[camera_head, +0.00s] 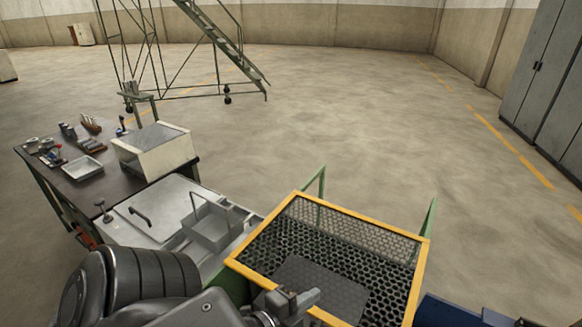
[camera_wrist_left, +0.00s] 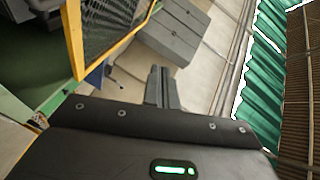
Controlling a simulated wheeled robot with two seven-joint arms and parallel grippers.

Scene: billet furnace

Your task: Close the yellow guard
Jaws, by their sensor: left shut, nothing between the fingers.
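The yellow guard (camera_head: 357,222) is a yellow frame with black mesh, at the lower middle right of the head view. Green posts (camera_head: 428,217) stand at its far side. How far it is swung open is hard to tell from this angle. In the left wrist view, the yellow frame edge (camera_wrist_left: 75,40) and its mesh show at upper left. My left gripper (camera_head: 307,298) is at the guard's near edge in the head view, its fingers shut and empty. In the left wrist view the fingertips (camera_wrist_left: 160,72) lie right of the guard, apart from its frame. My right gripper is not in view.
Left of the guard is a light machine top (camera_head: 147,211) with a handle and open metal box (camera_head: 207,228). A dark workbench (camera_head: 98,190) with a tray, tools and white box (camera_head: 153,150) stands beyond. Open floor (camera_head: 380,130) lies behind; grey cabinets (camera_head: 545,75) stand at right.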

